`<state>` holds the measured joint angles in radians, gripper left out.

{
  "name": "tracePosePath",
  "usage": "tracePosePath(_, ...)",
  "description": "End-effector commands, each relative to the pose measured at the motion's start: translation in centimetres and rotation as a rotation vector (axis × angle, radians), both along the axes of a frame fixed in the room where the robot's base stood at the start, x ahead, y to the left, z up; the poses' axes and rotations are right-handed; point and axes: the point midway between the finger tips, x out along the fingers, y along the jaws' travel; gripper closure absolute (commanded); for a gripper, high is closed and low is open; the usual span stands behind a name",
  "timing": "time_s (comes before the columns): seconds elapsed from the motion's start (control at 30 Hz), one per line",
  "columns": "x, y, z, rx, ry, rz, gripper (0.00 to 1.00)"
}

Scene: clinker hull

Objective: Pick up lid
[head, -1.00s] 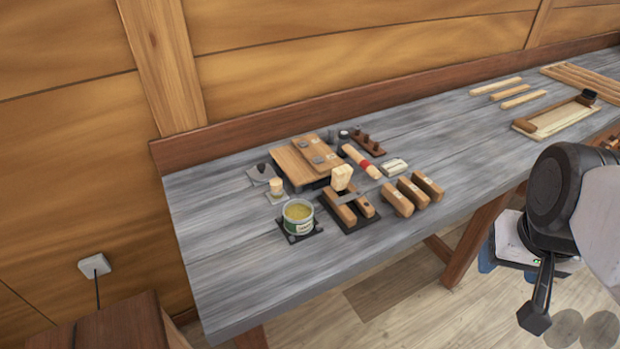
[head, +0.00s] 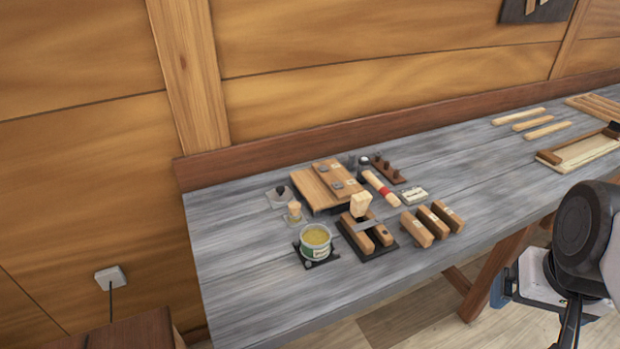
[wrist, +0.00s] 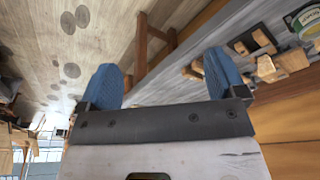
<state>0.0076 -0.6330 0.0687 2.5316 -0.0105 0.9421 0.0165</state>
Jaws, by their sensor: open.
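No separate lid can be told for sure among the small items on the workbench. An open tin (head: 316,252) with a green and white label and yellow contents stands on a dark square pad near the bench's front left. Its top is uncovered. My gripper (wrist: 163,80) is open and empty, its two blue fingers wide apart in the wrist view. In the head view only part of it shows at the lower right, off the bench's front edge and well away from the tin.
Around the tin are a wooden board (head: 325,184), a dark holder with wooden blocks (head: 378,249), several loose blocks (head: 431,222) and a red-banded stick (head: 380,188). Wood strips (head: 540,131) and a shallow tray (head: 556,158) lie farther right. The bench (head: 245,285) is bare at front left.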

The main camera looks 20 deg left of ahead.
Motion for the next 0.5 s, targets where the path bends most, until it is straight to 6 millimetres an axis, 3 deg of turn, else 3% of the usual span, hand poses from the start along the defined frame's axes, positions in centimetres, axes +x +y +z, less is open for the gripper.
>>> tracePosePath(0.27,1.9,0.9,0.6,-0.008,0.011,0.065,0.10)
tracePosePath(0.5,6.4,3.3,1.7,-0.028,0.032,0.221,0.10)
